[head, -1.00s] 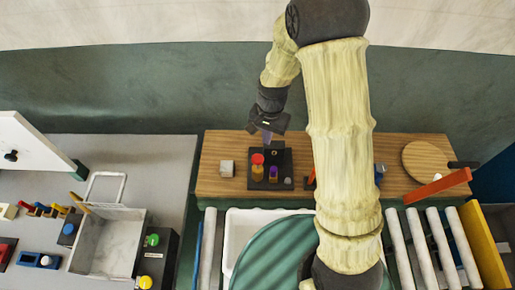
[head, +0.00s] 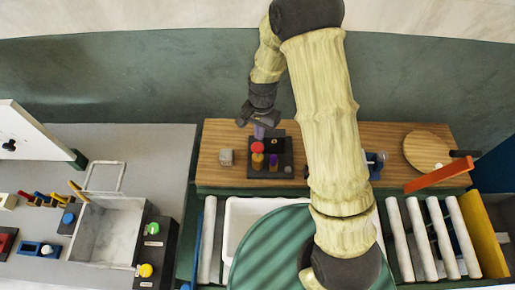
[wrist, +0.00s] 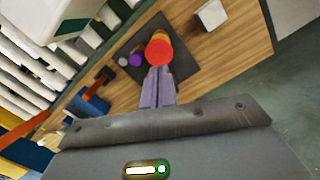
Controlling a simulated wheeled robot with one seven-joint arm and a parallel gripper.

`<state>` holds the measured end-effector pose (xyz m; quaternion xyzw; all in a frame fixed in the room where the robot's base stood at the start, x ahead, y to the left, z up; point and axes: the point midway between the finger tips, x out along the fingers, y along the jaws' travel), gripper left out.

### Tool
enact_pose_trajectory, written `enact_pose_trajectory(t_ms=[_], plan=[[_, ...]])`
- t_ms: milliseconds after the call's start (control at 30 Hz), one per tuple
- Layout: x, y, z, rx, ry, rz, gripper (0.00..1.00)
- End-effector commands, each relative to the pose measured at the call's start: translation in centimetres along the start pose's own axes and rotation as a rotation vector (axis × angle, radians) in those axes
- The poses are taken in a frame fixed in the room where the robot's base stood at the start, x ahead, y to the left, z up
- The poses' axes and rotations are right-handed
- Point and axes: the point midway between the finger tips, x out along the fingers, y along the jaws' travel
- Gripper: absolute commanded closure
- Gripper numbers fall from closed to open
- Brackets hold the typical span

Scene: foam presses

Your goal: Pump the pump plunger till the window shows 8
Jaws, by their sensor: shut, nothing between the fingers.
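The pump is a dark plate (head: 285,170) on the wooden counter, with a red-topped plunger (head: 257,148) over an orange body and a shorter purple post (head: 273,160) beside it. In the wrist view the plunger's red round top (wrist: 158,50) sits just beyond the fingertips, and the purple post (wrist: 136,60) is to its left. My gripper (head: 259,132) is shut and empty, its tips close above the red top; I cannot tell whether they touch it. It also shows in the wrist view (wrist: 157,75). No window number is readable.
A small pale cube (head: 226,157) stands left of the plate. My arm covers part of the counter to the right. A round wooden board (head: 427,150) and an orange bar (head: 438,175) lie at the right. The counter's front edge borders a white basin (head: 236,215).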

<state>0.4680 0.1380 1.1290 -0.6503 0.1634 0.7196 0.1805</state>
Motion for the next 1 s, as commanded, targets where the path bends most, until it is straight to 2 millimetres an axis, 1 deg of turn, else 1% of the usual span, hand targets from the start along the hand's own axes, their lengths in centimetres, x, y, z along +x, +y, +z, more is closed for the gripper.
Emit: enact_pose_trajectory(t_ms=[33,200,367,733,1000], plan=[[1.1,0.0,0.0,0.000,-0.001,0.000,1.00],[2.8,0.0,-0.1,0.000,0.001,-0.001,1.00],[3.4,0.0,0.0,0.000,0.001,-0.001,1.00],[3.5,0.0,0.0,0.000,0.000,0.000,1.00],[6.1,0.0,-0.3,0.000,0.000,0.001,1.00]])
